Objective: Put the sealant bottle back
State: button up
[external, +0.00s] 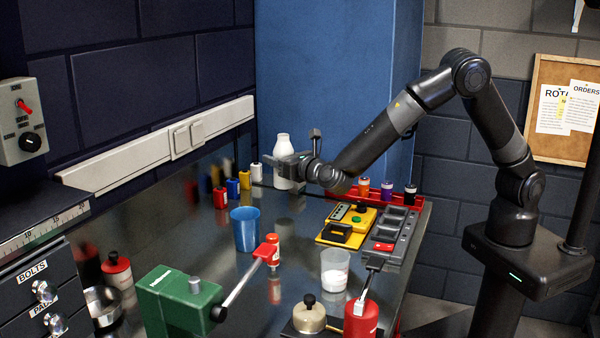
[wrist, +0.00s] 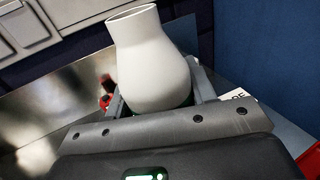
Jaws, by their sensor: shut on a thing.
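A white bottle (external: 283,143) with a rounded body and narrower neck is at the back of the bench, in front of the blue panel. No label is readable on it, so I cannot confirm that it is the sealant bottle. My gripper (external: 287,166) is shut around its body and holds it upright. In the wrist view the white bottle (wrist: 152,68) stands between the two grey fingers, its lower part hidden by my gripper. I cannot tell whether its base touches the bench.
Small red, blue, yellow and white bottles (external: 232,188) stand left of my gripper.

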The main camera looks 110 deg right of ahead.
aim_at(282, 181)
jog(key=shift+w+a+f, duration=0.7)
jog(key=shift+w+f, duration=0.05)
jog(key=shift+w, duration=0.2)
jog(key=shift+f, duration=1.95)
jog(key=shift+f, duration=0.1)
jog(key=o, duration=1.1)
